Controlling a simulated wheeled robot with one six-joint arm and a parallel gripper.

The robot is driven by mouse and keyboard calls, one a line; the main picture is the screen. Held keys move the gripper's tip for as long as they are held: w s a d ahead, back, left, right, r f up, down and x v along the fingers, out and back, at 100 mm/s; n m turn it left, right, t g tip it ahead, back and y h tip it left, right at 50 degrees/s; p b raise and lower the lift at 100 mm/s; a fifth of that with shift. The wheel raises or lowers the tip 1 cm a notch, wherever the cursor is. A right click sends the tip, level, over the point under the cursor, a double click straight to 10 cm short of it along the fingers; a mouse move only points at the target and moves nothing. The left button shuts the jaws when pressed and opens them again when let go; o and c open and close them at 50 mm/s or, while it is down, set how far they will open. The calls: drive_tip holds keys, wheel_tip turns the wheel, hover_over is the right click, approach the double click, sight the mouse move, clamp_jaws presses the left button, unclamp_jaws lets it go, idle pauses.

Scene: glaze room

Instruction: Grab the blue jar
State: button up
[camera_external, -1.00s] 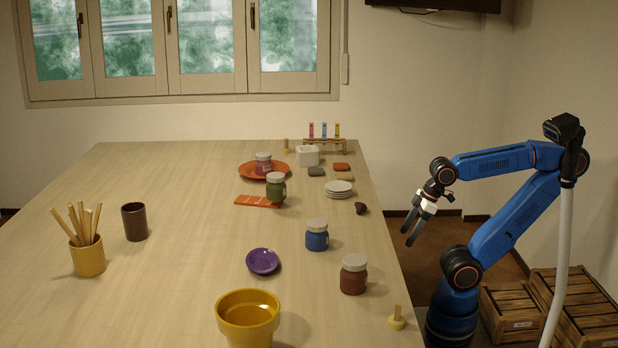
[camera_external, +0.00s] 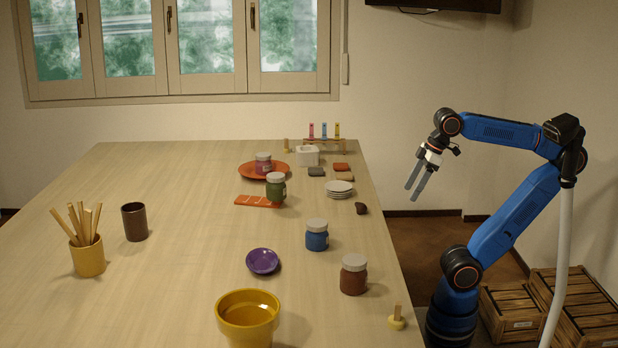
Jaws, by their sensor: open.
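The blue jar (camera_external: 317,240) with a pale grey lid stands upright on the wooden table (camera_external: 190,210), toward its right edge. My gripper (camera_external: 416,188) is open and empty, with its fingers pointing down and left. In the picture it is to the right of and higher than the blue jar, clearly apart from it, near the table's right edge.
A brown jar (camera_external: 353,278) stands in front and to the right of the blue jar. A purple dish (camera_external: 262,261) lies to its left, and a yellow bowl (camera_external: 247,326) is nearer. A green jar (camera_external: 276,191), stacked white saucers (camera_external: 339,194) and a dark small item (camera_external: 361,208) are behind it.

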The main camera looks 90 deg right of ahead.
wheel_tip(320, 180, up, 14)
drive_tip(key=w+a+m+g+h, duration=0.1)
drive_tip(key=w+a+m+h, duration=0.25)
drive_tip(key=w, duration=0.95)
drive_tip(key=w+a+r+t+h, duration=0.1)
drive_tip(key=w+a+h, duration=0.1)
drive_tip(key=w+a, duration=0.8)
drive_tip(key=a+m+t+h, duration=0.25)
drive_tip(key=a+t, duration=0.35)
drive_tip(key=a, duration=2.3)
drive_tip(key=m, duration=0.1)
approach(317, 236)
wheel_tip(317, 236, up, 2)
drive_tip(key=s+d, duration=0.2)
drive_tip(key=x, duration=1.6)
drive_tip(key=shift+w+a+f, duration=0.15)
drive_tip(key=shift+w+a, duration=0.1)
drive_tip(key=c, duration=1.2)
